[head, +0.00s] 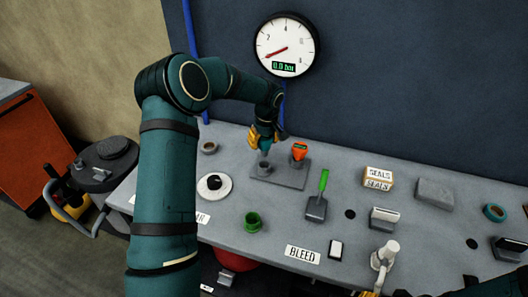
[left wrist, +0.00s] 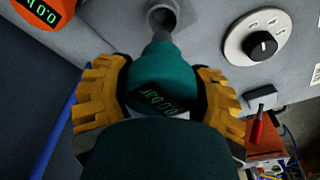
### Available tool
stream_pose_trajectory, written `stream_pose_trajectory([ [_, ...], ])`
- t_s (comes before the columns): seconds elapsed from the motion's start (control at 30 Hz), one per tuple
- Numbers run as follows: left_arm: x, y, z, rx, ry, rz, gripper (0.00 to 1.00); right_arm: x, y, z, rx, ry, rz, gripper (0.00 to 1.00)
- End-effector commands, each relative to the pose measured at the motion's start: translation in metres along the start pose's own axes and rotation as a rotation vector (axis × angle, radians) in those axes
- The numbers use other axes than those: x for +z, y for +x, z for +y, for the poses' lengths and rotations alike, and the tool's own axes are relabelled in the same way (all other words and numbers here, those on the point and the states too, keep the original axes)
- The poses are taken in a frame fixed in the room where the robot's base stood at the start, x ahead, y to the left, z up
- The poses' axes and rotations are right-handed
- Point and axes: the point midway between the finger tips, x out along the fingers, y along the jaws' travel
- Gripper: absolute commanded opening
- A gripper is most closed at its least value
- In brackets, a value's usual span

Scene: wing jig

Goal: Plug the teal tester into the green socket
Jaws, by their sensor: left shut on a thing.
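The teal tester (left wrist: 163,78), with a small green display and a grey nozzle, is between the yellow fingers of my left gripper (left wrist: 160,98). My left gripper (head: 265,135) is shut on it above the grey stand plate (head: 291,181). The nozzle points at a grey holder cup (head: 264,169) on that plate; whether it is inside the cup, I cannot tell. The green socket (head: 253,222) stands open and empty on the bench, nearer the front edge. Of my right gripper (head: 369,293), only a yellow bit shows at the bottom edge.
An orange tester (head: 299,151) stands on the same plate. A tap (head: 384,256) and a box of seals (head: 378,178) are farther right. A gauge (head: 286,45) hangs on the wall.

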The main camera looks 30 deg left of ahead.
Motion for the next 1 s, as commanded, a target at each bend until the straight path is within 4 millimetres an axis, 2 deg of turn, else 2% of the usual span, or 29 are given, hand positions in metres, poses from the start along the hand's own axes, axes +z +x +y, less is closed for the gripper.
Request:
stream_pose_trajectory([
  [0.1, -0.003, -0.015, 0.001, 0.001, 0.000, 0.002, 0.24, 0.000, 0.001, 0.000, 0.000, 0.000, 0.000, 0.47],
  [0.3, -0.004, -0.029, 0.000, 0.000, -0.001, 0.000, 0.24, 0.000, -0.002, -0.001, 0.000, 0.000, 0.000, 0.47],
  [0.8, -0.008, -0.050, 0.000, 0.000, 0.000, 0.000, 0.24, -0.002, -0.011, -0.004, 0.000, 0.000, 0.000, 0.47],
  [1.0, -0.008, -0.051, 0.000, 0.000, 0.000, 0.000, 0.24, -0.002, -0.011, -0.004, 0.000, 0.000, 0.000, 0.47],
])
